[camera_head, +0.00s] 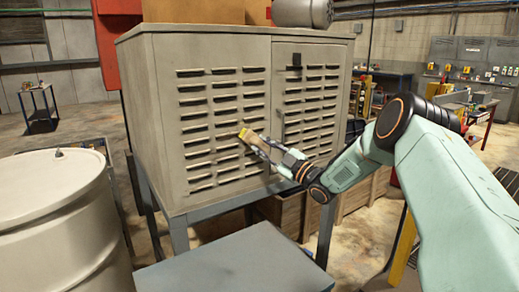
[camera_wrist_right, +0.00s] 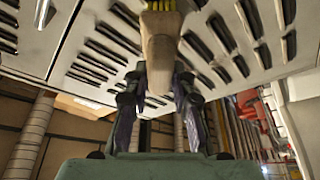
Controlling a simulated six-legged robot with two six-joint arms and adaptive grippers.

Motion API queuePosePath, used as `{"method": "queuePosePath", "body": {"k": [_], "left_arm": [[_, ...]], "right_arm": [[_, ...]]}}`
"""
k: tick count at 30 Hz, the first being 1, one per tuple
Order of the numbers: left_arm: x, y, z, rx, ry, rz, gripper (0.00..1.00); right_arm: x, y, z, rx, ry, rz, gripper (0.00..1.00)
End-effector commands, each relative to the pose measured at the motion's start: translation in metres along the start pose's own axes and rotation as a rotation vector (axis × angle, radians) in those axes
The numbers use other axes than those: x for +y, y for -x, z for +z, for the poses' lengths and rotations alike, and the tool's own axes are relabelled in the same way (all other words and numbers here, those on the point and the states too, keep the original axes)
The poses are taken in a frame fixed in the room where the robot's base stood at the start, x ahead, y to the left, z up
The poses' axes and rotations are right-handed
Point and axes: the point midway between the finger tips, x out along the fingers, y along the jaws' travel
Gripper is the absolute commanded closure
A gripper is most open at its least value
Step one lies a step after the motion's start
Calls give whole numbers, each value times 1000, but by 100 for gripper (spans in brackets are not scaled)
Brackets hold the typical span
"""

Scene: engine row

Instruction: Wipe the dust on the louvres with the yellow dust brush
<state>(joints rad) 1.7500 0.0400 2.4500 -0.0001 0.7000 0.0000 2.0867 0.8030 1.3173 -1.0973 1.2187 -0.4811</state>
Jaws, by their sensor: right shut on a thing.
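The louvres (camera_head: 212,123) are rows of dark horizontal slots on the two front doors of a beige metal cabinet (camera_head: 255,35). My right gripper (camera_head: 262,146) is shut on the yellow dust brush (camera_head: 246,135) in front of the doors, near the gap between them. In the right wrist view the brush's wooden handle (camera_wrist_right: 160,52) stands between the fingers, with yellow bristles (camera_wrist_right: 160,5) at its top, close to the louvres. I cannot tell whether the bristles touch the metal. Dust is not clearly visible on the slots. My left gripper does not show.
The cabinet stands on a grey metal stand (camera_head: 180,235). A pale drum (camera_head: 55,220) is at the left, and a flat blue-grey surface (camera_head: 235,265) lies in front below. Wooden crates (camera_head: 350,195) are behind the stand. A workbench (camera_head: 480,105) is further right.

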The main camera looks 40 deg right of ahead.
Motion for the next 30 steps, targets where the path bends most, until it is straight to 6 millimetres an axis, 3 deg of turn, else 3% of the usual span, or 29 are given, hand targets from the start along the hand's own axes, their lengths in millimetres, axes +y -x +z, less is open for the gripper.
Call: {"method": "queuePosePath", "body": {"k": [15, 30], "left_arm": [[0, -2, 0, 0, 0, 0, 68], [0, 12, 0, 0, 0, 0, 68]], "right_arm": [[24, 11, 21, 0, 1, 2, 100], [32, 1, 7, 2, -1, 1, 100]]}}
